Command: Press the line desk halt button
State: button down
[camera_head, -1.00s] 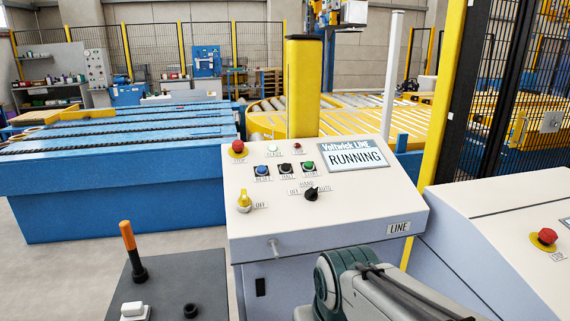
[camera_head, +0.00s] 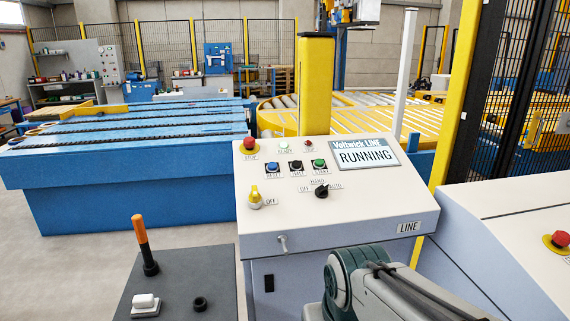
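The line desk (camera_head: 336,225) stands in the middle of the head view with a sloped cream panel. Its halt button (camera_head: 295,166) is black and sits between the blue reset button (camera_head: 272,168) and the green start button (camera_head: 319,164). The display (camera_head: 366,155) reads "RUNNING". A red stop mushroom (camera_head: 249,143) is at the panel's upper left. A yellow switch (camera_head: 255,195) and a black hand/auto selector (camera_head: 321,190) sit lower down. Part of my arm shows at the bottom, in front of the desk. My gripper is out of view.
Another desk with a red stop button (camera_head: 560,239) stands at the right. A grey box with an orange-tipped lever (camera_head: 142,240) is at the lower left. A yellow post (camera_head: 316,85) and a blue conveyor (camera_head: 120,175) stand behind. Black mesh fencing (camera_head: 505,90) is at the right.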

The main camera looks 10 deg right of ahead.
aim_at(296, 163)
jog(key=u, duration=0.75)
jog(key=i, duration=1)
jog(key=z, duration=2.4)
